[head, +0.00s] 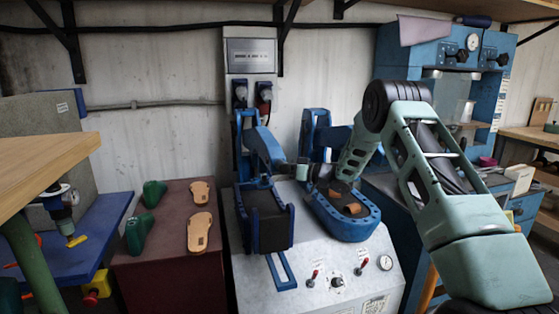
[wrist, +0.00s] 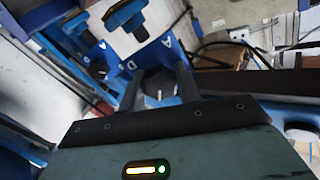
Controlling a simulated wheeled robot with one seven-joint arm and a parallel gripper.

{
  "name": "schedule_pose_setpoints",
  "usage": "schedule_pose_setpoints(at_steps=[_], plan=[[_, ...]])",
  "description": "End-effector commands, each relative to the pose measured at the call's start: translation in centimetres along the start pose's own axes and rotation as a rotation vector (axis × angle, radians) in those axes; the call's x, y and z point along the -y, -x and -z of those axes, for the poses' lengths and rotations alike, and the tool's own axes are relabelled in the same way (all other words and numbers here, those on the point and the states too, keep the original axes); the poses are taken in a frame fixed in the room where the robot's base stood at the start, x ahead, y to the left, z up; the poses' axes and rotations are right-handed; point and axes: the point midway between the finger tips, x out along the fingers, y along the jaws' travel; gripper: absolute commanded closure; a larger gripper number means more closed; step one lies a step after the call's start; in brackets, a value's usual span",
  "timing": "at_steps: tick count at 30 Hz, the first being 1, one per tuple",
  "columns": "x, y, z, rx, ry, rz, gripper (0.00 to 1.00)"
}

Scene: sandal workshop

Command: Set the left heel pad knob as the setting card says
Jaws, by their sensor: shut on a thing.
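In the wrist view a dark knob (wrist: 158,80) with a pale pointer line sits between my two fingers. My gripper (wrist: 160,90) is shut on it. The knob is set on a blue plate (wrist: 148,58) with white letters; an A and a D can be read. In the head view my gripper (head: 284,169) reaches from the right to the blue left press arm (head: 262,146), above the left station. The knob is hidden there. I cannot tell which sheet is the setting card; a small printed label (head: 375,304) on the front panel is too small to read.
The white panel (head: 325,265) carries switches and a gauge. At left, a dark red bench (head: 165,270) holds green lasts (head: 138,232) and tan soles (head: 199,232). A blue machine (head: 405,55) stands at back right.

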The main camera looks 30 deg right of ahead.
Motion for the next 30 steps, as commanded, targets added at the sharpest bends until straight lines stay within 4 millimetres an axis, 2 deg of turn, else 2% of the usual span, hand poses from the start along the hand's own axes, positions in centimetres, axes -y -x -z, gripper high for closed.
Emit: schedule_pose_setpoints(at_steps=[12, 28, 29, 30], plan=[[-0.03, 0.08, -0.08, 0.003, -0.179, -0.001, 0.89], [-0.07, 0.08, -0.20, 0.003, -0.199, -0.002, 0.89], [-0.07, 0.08, -0.20, 0.003, -0.199, -0.002, 0.61], [-0.07, 0.08, -0.19, 0.003, -0.199, -0.002, 0.50]])
